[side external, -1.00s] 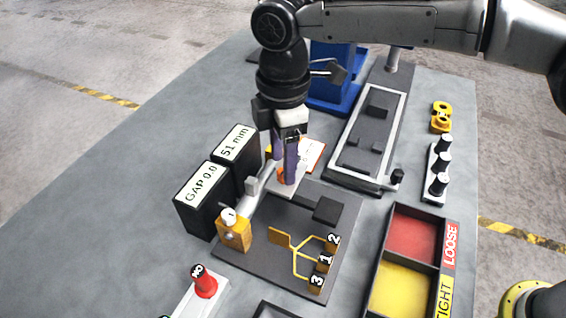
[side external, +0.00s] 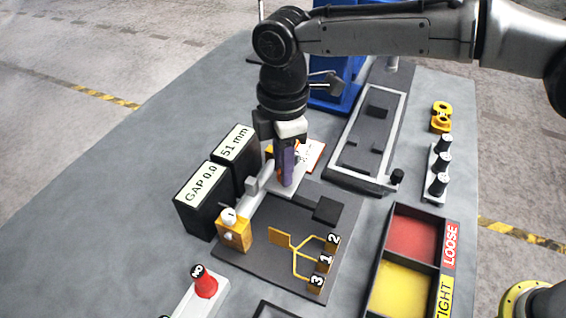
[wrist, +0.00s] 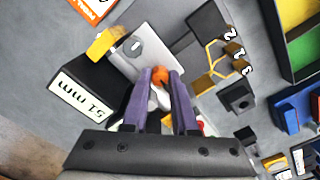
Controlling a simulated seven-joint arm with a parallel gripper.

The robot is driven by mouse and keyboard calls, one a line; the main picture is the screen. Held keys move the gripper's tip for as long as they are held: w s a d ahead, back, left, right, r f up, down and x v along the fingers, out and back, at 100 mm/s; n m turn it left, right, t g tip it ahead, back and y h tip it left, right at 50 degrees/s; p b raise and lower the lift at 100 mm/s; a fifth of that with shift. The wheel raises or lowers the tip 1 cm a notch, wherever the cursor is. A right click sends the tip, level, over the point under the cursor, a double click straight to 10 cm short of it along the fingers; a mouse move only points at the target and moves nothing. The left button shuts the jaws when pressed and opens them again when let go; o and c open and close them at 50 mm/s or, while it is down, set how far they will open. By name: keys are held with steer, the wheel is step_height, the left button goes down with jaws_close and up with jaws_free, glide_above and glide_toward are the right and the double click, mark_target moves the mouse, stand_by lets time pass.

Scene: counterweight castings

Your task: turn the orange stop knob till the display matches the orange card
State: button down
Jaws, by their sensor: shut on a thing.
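The orange stop knob (wrist: 160,75) shows between my purple fingertips in the wrist view. My gripper (side external: 287,179) is shut on it, pointing down over a light plate (wrist: 150,48); the fingers hide most of the knob in the side view. The black display box with a white face reads "51 mm" (side external: 234,143); it also shows in the wrist view (wrist: 86,97). The orange card (side external: 314,154) lies behind my gripper, partly hidden. Its corner is at the top left of the wrist view (wrist: 92,9); I cannot read its value.
A second box reads "GAP 0.0" (side external: 201,184). A yellow block with a white dial (side external: 234,232) stands in front of it. A dark board (side external: 260,262) has yellow tracks to 2, 1 and 3. A red and yellow bin (side external: 384,262) is at the right. A red button (side external: 205,283) is in front.

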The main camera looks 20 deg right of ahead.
steer(key=shift+m, duration=0.3)
steer(key=m, duration=0.3)
steer(key=shift+m, duration=0.4)
steer(key=m, duration=1.3)
steer(key=shift+r, duration=0.1)
steer(key=shift+m, duration=0.3)
steer(key=c, duration=0.7)
jaws_free()
